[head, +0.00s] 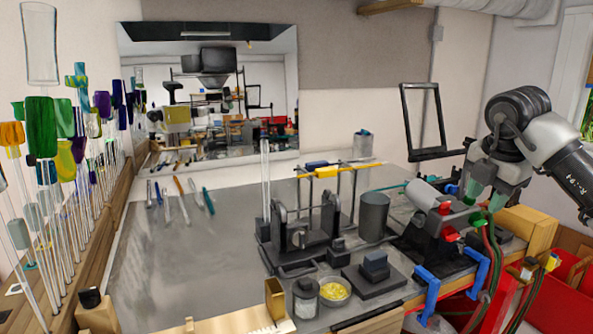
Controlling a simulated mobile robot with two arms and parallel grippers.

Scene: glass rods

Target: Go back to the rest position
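My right arm comes in from the right edge. Its gripper (486,195) hangs over the burner unit (430,222) at the right end of the bench. Its two greenish fingertips point down and appear apart, with nothing seen between them. Whether they touch the burner or hoses behind them I cannot tell. My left gripper is not in view.
The grey workbench (230,245) has clear room left of centre. A black rod stand (300,235), a grey cylinder (374,214) and a bowl of yellow bits (334,290) stand on it. Upright coloured glass rods (45,130) line the left side. Red bins (572,285) are at right.

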